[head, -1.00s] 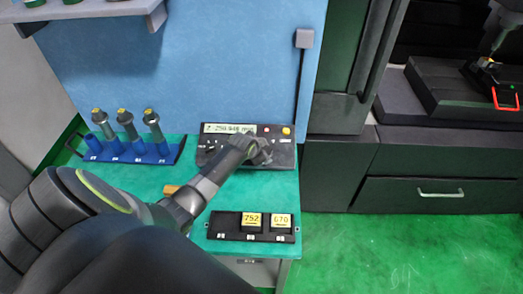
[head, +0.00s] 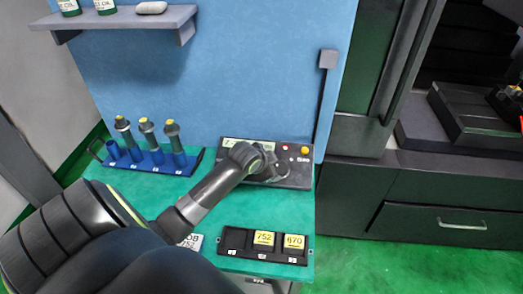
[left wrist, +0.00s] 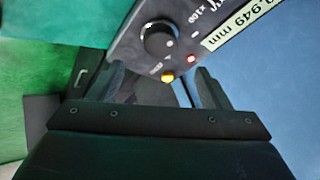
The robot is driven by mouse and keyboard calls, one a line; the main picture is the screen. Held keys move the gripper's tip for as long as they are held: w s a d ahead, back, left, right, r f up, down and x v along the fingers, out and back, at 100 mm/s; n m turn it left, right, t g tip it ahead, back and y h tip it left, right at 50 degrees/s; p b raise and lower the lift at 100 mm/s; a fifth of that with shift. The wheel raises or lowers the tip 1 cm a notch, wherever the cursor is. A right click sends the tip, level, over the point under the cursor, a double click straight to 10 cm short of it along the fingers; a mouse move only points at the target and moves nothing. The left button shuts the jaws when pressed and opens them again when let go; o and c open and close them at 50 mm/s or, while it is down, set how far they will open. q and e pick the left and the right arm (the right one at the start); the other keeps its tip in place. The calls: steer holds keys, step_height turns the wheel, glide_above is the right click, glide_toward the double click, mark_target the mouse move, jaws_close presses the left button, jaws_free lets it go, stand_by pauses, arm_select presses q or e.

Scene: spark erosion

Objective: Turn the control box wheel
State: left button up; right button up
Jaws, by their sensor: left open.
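The dark control box (head: 295,178) stands on the green bench against the blue panel. My forearm and left gripper (head: 266,170) cover its middle in the head view. In the left wrist view the box's black round wheel (left wrist: 160,40) is just beyond the fingertips. A yellow button (left wrist: 167,76), a lit red lamp (left wrist: 191,59) and a display (left wrist: 245,22) are beside it. My left gripper (left wrist: 160,82) is open and empty, with a finger on either side of the yellow button in this view. I cannot tell whether it touches the box. My right gripper is not in view.
A blue rack (head: 155,165) with several holders is left on the bench. A black tray (head: 236,240) with two yellow-labelled blocks is at the front. A grey shelf (head: 125,20) is above; a dark machine is right.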

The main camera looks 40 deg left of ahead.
arm_select(q)
steer(key=v, duration=0.7)
steer(key=shift+b, duration=0.4)
stand_by(0.4)
